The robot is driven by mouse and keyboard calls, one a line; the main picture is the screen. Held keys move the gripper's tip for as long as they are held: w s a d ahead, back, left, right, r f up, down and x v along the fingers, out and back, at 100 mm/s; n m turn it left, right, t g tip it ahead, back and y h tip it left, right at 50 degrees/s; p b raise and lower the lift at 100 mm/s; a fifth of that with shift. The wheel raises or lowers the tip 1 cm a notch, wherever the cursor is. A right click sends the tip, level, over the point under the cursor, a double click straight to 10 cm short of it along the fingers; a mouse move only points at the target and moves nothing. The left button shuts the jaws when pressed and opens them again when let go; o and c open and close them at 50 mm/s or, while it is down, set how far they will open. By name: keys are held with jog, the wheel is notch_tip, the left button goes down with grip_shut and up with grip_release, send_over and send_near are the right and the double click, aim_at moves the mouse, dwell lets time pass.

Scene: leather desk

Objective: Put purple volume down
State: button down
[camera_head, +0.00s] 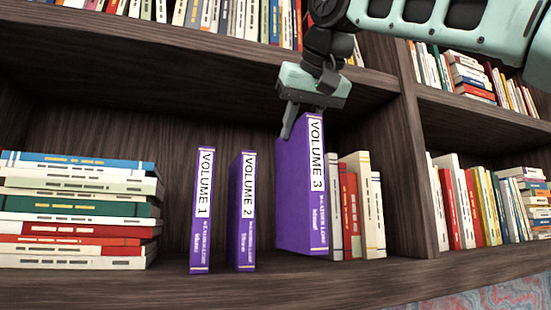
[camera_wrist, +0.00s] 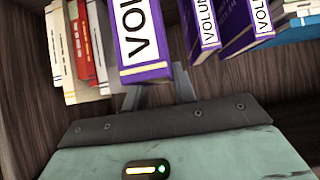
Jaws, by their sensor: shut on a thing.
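A purple book labelled Volume 3 (camera_head: 302,190) is upright in my gripper (camera_head: 306,122), which is shut on its top. In the head view its bottom edge sits higher than those of the other purple books, so it appears slightly above the shelf board. Its top and spine also show in the wrist view (camera_wrist: 140,45). Volume 1 (camera_head: 202,210) and Volume 2 (camera_head: 242,212) stand upright on the shelf to its left, with gaps between them. The finger behind Volume 3 is mostly hidden.
A stack of flat books (camera_head: 78,210) lies at the left. White and red books (camera_head: 362,205) stand just right of Volume 3, beside the dark upright divider (camera_head: 405,160). The shelf board (camera_head: 190,285) is bare along its front edge.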

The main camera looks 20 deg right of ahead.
jog(key=w+f+p, duration=0.3)
jog(key=w+p, duration=0.4)
jog(key=w, duration=0.4)
jog(key=shift+w+f+p, duration=0.2)
jog(key=shift+w+p, duration=0.1)
jog(key=shift+p, duration=0.1)
jog(key=c, duration=1.5)
grip_release()
jog(key=shift+f, duration=0.25)
jog(key=shift+c, duration=0.2)
jog(key=o, duration=0.4)
jog(key=shift+r, duration=0.1)
jog(key=shift+r, duration=0.1)
